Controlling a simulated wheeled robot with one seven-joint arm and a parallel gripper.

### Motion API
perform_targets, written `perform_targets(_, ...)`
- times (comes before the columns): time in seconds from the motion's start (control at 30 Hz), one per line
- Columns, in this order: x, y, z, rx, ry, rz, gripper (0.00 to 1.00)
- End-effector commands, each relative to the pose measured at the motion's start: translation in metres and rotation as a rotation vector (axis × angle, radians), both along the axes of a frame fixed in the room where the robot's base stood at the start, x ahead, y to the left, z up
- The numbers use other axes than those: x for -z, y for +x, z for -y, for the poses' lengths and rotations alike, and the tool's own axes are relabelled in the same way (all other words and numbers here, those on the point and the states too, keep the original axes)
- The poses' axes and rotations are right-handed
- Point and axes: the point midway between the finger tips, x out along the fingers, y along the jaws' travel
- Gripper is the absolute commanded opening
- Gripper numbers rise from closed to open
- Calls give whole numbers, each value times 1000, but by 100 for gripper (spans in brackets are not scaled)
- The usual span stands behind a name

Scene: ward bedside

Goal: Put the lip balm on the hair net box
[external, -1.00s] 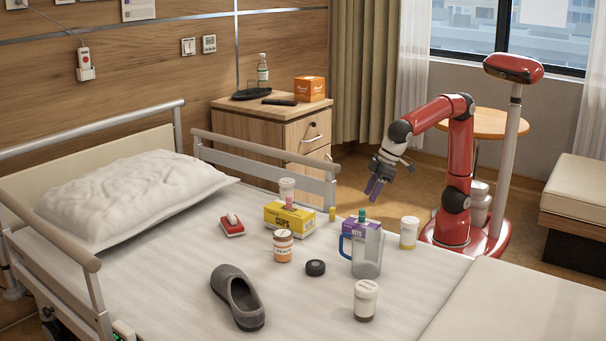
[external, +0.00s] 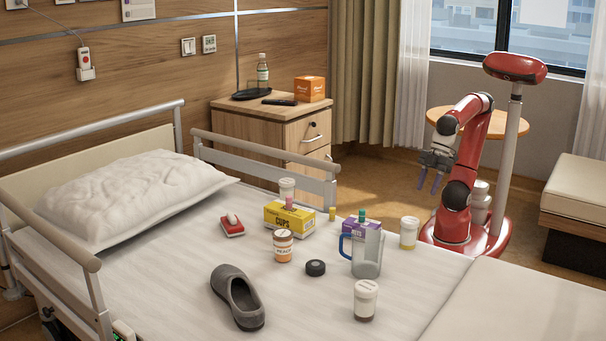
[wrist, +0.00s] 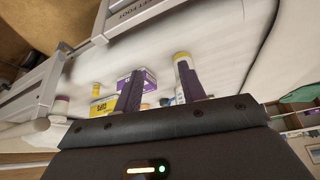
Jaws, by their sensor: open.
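The purple hair net box (external: 350,227) stands on the bed, partly hidden behind a clear jug with a blue handle. Three small sticks could be the lip balm, and I cannot tell which is: a yellow one (external: 332,214) on the bed left of the purple box, a green-topped one (external: 362,215) at the purple box, on or behind it, and a pink one (external: 289,202) at the yellow cups box. The purple box (wrist: 148,80) also shows in the wrist view, beyond my fingers. My gripper (external: 429,185) is open and empty, in the air beyond the bed's far edge.
The jug (external: 367,262), a white-capped bottle (external: 408,234), another bottle (external: 365,300), an orange-labelled jar (external: 283,247), a black roll (external: 315,268) and the cups box (external: 277,217) crowd the bed. A slipper (external: 238,297) lies nearer. A bed rail (external: 265,157) stands left.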

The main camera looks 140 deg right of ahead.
Motion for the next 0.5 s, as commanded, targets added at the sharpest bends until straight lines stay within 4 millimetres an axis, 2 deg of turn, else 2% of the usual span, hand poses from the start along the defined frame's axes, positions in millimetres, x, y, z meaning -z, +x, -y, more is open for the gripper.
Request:
perform_targets(0.03,12,-18,-9,-58,-1,13,41)
perform_targets(0.1,26,-33,-17,-124,-6,25,41)
perform_targets(0.2,39,-47,-23,-182,-10,35,41)
perform_targets(0.5,44,-52,-25,-204,-12,38,41)
